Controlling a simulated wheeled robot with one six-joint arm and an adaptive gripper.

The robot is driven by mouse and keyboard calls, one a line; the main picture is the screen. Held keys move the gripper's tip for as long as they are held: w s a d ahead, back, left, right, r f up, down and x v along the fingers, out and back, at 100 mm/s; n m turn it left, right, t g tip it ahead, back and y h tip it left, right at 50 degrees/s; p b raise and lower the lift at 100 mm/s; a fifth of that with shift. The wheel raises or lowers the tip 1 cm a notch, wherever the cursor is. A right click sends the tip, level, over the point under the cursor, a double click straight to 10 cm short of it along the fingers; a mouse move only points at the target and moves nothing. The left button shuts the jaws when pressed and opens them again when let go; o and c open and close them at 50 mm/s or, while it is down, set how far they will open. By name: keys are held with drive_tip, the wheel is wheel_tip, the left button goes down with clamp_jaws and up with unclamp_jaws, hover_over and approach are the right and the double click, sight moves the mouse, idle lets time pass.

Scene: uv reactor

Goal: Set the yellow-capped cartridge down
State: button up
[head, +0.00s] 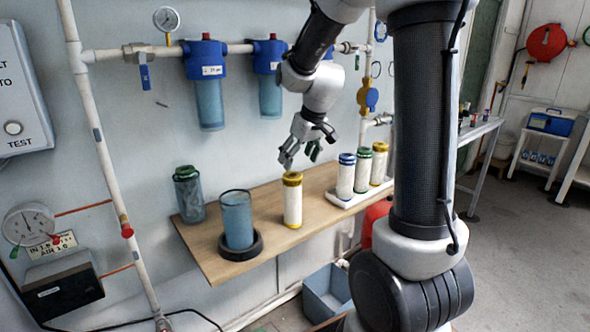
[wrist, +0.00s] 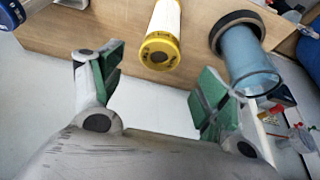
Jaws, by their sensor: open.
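The yellow-capped cartridge (head: 292,203), white with yellow end rings, stands upright on the wooden shelf (head: 262,201). My gripper (head: 300,156) is open and empty just above its cap, not touching it. In the wrist view the cartridge (wrist: 163,36) shows ahead of my green-padded gripper (wrist: 158,82), in the gap between the two spread fingers. Another cartridge with a yellow cap (head: 379,164) stands in the white tray (head: 352,199) at the shelf's right end.
A clear blue housing bowl (head: 237,218) stands in a black ring (head: 240,251) left of the cartridge. A green-topped canister (head: 188,195) is near the wall. Blue-capped (head: 346,177) and green-capped (head: 363,171) cartridges share the tray. Blue-headed filters (head: 208,87) hang above.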

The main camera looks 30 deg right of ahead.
drive_tip(key=s+a+r, duration=0.1)
drive_tip(key=s+r, duration=0.8)
drive_tip(key=s, duration=0.5)
drive_tip(key=s+f+m, duration=0.2)
drive_tip(key=s, duration=1.1)
drive_tip(key=shift+s+h, duration=0.15)
drive_tip(key=shift+h, duration=0.25)
drive_tip(key=shift+a+r, duration=0.1)
